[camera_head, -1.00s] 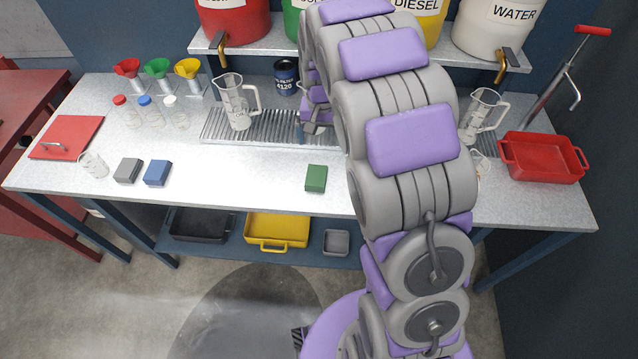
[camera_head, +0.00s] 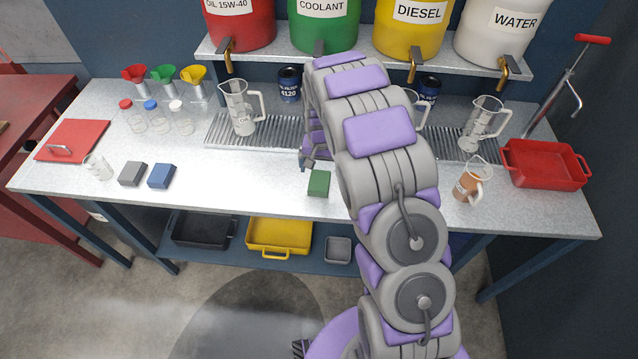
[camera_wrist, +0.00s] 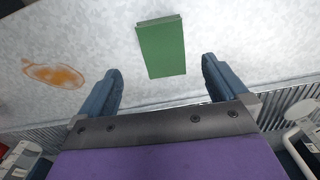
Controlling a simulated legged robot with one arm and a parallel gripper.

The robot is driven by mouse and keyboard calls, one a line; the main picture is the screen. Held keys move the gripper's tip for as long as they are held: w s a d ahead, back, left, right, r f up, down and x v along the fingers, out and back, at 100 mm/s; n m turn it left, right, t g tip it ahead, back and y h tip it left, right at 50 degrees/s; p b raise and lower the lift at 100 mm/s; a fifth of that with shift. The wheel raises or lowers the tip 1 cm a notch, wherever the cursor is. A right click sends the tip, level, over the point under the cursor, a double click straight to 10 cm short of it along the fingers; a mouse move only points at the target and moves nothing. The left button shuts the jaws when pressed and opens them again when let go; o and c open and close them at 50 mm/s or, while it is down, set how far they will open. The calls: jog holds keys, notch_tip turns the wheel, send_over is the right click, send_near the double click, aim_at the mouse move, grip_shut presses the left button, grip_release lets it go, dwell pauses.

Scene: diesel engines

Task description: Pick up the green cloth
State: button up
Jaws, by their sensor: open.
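The green cloth (camera_head: 319,183) is a small folded block lying on the light grey bench (camera_head: 245,185), near its front edge, just left of my arm. In the wrist view the green cloth (camera_wrist: 162,46) lies ahead of and between my fingers, apart from them. My gripper (camera_wrist: 160,80) is open and empty, with one dark blue finger on each side. In the head view my gripper (camera_head: 310,160) shows in part just behind the cloth, above the bench. The arm hides part of it.
A blue cloth (camera_head: 162,175) and a grey cloth (camera_head: 132,173) lie to the left. A clear jug (camera_head: 241,108) stands on the drain grate behind. A red tray (camera_head: 545,165) and a brown-filled jug (camera_head: 467,186) are at right. An orange-brown stain (camera_wrist: 55,75) shows in the wrist view.

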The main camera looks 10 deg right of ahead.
aim_at(319, 179)
jog(key=f, duration=0.2)
jog(key=f+b, duration=0.1)
jog(key=f, duration=0.2)
jog(key=w+f, duration=0.1)
jog(key=f, duration=0.1)
jog(key=shift+f, duration=0.25)
jog(key=c, duration=1.1)
jog(key=shift+a+r, duration=0.1)
jog(key=shift+r, duration=0.35)
notch_tip(319, 179, up, 3)
jog(key=shift+p, duration=0.35)
jog(key=s, duration=0.5)
jog(key=s+p, duration=0.1)
jog(key=s, duration=0.4)
jog(key=s+d+r, duration=0.1)
jog(key=s, duration=0.5)
jog(key=shift+s+r+p, duration=0.1)
jog(key=shift+p, duration=0.2)
